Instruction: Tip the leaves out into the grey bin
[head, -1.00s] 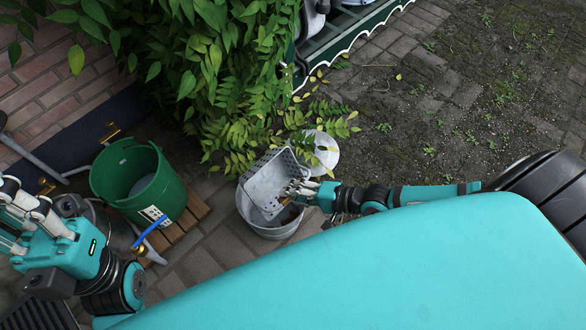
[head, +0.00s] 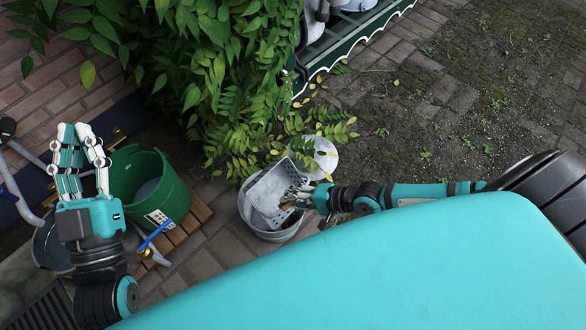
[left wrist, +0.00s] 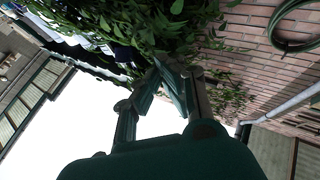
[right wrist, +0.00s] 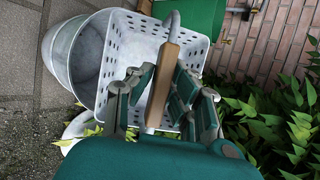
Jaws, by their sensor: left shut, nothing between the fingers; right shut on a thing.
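A pale grey perforated basket (head: 268,188) is tilted over the round grey metal bin (head: 270,236). My right gripper (head: 300,193) is shut on the basket's wooden handle (right wrist: 162,85). In the right wrist view the basket (right wrist: 122,45) overlaps the rim of the bin (right wrist: 84,58). I cannot make out loose leaves in the basket; some brown shows low in the bin, partly hidden by the basket and gripper. My left gripper (head: 79,130) is shut and empty, raised with its fingers up, left of the green bucket.
A green bucket (head: 178,190) stands on a wooden slatted stand (head: 190,224) left of the bin. A round pale lid (head: 320,155) lies behind the bin. A leafy bush (head: 225,90) hangs close behind. Open paving and soil (head: 450,120) lie to the right.

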